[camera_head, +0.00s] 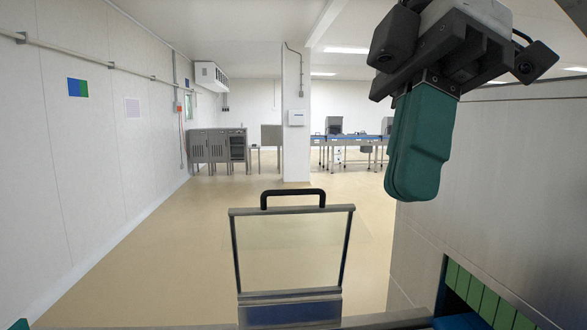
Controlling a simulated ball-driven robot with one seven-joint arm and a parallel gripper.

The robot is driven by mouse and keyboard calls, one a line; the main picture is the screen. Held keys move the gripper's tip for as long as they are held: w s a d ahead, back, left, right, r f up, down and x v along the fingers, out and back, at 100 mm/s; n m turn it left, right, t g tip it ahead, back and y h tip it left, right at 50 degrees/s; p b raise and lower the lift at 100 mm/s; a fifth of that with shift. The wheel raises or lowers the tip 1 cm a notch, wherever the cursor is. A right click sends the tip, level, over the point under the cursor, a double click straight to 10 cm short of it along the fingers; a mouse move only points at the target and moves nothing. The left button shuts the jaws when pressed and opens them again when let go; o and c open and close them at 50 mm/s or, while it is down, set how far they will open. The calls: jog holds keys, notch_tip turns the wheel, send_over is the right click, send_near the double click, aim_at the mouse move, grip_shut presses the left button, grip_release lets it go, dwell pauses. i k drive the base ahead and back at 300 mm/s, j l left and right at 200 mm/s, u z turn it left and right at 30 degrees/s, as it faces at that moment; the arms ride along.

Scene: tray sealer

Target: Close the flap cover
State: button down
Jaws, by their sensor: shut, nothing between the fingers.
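The flap cover (292,254) is a clear panel in a grey metal frame. It stands raised, close to upright, at the lower middle of the head view. A black handle (292,193) is fixed along its top edge. The cover's lower edge meets a metal part at the bottom of the picture. My gripper (408,195) hangs at the upper right with its green fingers pointing down and pressed together. It is shut and empty. It appears above and to the right of the handle and apart from it.
A large grey metal housing (500,180) fills the right side, with a green strip curtain (485,295) at its lower opening. A white wall (80,150) runs along the left. A white column (295,120), steel cabinets (217,146) and a conveyor table (350,140) stand far behind.

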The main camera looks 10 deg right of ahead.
aim_at(322, 207)
jog(key=i, duration=1.6)
